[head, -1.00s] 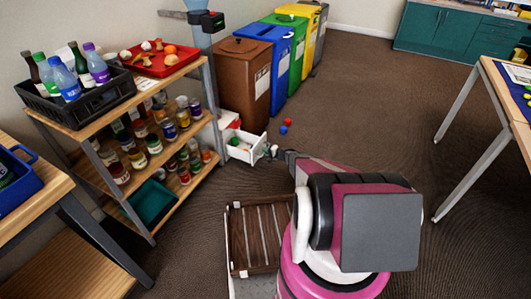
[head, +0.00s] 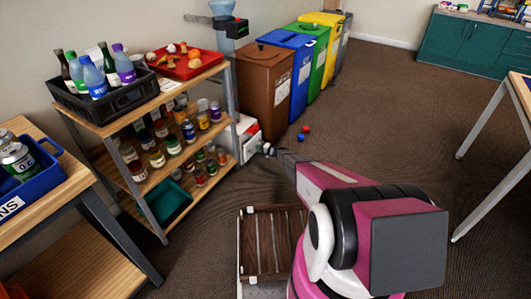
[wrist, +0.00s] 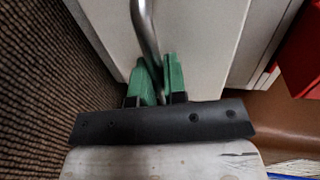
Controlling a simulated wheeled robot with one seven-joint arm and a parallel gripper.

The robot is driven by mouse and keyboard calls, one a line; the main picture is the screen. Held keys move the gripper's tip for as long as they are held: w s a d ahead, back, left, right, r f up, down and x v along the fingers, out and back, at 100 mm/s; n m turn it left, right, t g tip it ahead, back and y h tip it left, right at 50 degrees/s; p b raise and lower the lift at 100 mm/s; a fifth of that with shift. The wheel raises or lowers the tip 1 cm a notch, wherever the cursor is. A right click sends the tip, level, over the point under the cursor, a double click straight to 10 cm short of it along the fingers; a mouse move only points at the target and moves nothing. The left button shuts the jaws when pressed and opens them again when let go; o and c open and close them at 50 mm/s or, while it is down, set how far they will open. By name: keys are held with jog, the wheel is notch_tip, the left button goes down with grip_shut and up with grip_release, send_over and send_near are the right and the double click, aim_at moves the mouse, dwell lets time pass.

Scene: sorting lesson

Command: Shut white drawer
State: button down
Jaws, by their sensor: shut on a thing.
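The white drawer (head: 251,147) is low on the floor, just right of the wooden shelf. In the head view its inside no longer shows clearly, and I cannot tell whether a gap is left. In the wrist view its plain white front (wrist: 195,40) fills the top middle. A grey metal bar handle (wrist: 145,25) runs down between the green fingertips. My gripper (wrist: 160,85) is shut on this handle. In the head view my gripper (head: 268,150) is small, at the drawer front, with my arm reaching in from the lower right.
A wooden shelf (head: 150,190) with jars, a black crate (head: 108,98) of bottles and a red tray (head: 185,65) stands left. Coloured bins (head: 268,85) stand behind the drawer. Open carpet lies to the right.

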jog(key=shift+r+x, duration=0.25)
jog(key=shift+x, duration=0.85)
jog(key=c, duration=1.2)
grip_release()
jog(key=shift+w+a, duration=0.1)
jog(key=shift+a, duration=0.05)
jog(key=v, duration=1.1)
jog(key=shift+f, duration=0.1)
